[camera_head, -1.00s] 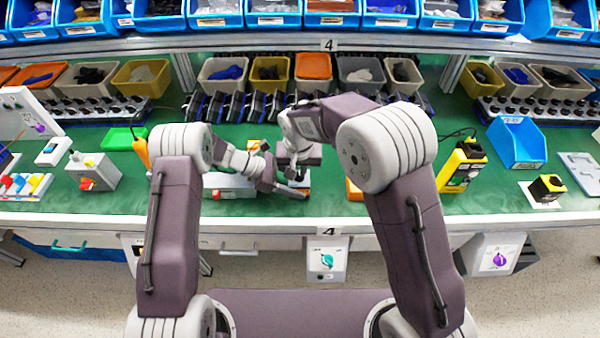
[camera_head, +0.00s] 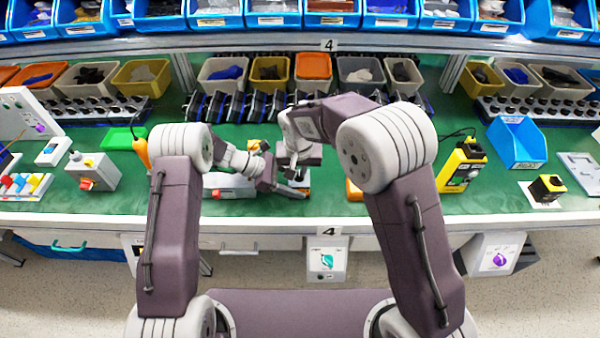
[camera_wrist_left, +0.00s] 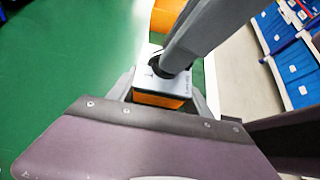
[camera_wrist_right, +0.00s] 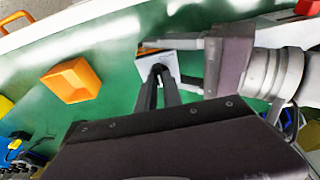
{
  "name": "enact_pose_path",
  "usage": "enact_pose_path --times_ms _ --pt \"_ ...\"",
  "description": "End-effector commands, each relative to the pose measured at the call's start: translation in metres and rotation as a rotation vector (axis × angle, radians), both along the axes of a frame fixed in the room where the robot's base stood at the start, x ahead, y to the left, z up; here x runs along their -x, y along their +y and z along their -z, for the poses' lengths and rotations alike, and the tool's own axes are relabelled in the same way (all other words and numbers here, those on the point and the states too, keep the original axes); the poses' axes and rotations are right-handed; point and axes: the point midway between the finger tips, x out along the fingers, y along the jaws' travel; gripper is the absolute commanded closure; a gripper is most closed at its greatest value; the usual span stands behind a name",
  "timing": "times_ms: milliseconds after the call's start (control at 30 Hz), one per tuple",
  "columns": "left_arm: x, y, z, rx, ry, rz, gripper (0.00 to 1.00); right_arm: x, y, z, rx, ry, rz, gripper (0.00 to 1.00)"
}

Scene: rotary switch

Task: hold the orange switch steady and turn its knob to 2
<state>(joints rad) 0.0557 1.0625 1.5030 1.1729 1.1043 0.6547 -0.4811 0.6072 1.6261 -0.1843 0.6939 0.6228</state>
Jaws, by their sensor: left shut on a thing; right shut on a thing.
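The orange switch (camera_wrist_left: 158,100) has an orange body and a light grey top plate with a black knob (camera_wrist_left: 165,68). In the head view the switch (camera_head: 304,182) is mostly hidden behind my grippers. My left gripper (camera_wrist_left: 160,95) is shut on the switch body, one finger on each side. My right gripper (camera_wrist_right: 158,78) comes from above and is shut on the knob, its fingers covering most of it. The right wrist view shows the grey top plate (camera_wrist_right: 181,65) beside those fingers. The knob's pointer and the numbers cannot be read.
An orange open bin (camera_wrist_right: 75,80) stands near the switch on the green table. A grey box with a red part (camera_head: 228,187) is left of the grippers. A yellow-black device (camera_head: 461,165) and a blue bin (camera_head: 516,143) stand to the right.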

Motion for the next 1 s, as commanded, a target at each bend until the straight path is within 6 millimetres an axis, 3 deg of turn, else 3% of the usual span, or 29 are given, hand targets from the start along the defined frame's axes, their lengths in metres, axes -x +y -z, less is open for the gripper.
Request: enact_pose_path --times_ms 267,600,633,667,733,1000 --pt "0.0007 -0.0014 -0.0019 0.006 0.000 0.005 0.84 0.0021 -0.0003 0.0042 0.004 0.009 0.049 1.00" --pt "0.0003 -0.0009 -0.0020 0.006 -0.001 0.003 0.84 0.0012 -0.0010 0.0045 0.010 0.007 0.760 1.00" --pt "0.0002 -0.0007 -0.0022 0.006 -0.001 0.003 0.84 0.0018 -0.0019 0.0041 0.010 0.007 0.775 0.84" --pt "0.0001 -0.0006 -0.0021 0.005 -0.001 0.002 0.84 0.0021 -0.0023 0.0040 0.010 0.008 0.770 0.76" --pt "-0.0002 -0.0004 -0.0019 0.005 -0.002 0.001 0.84 0.0024 -0.0026 0.0042 0.011 0.008 0.768 0.67" --pt "0.0000 -0.0007 -0.0017 0.005 -0.002 0.003 0.84 0.0018 -0.0016 0.0042 0.006 0.007 0.765 0.67"
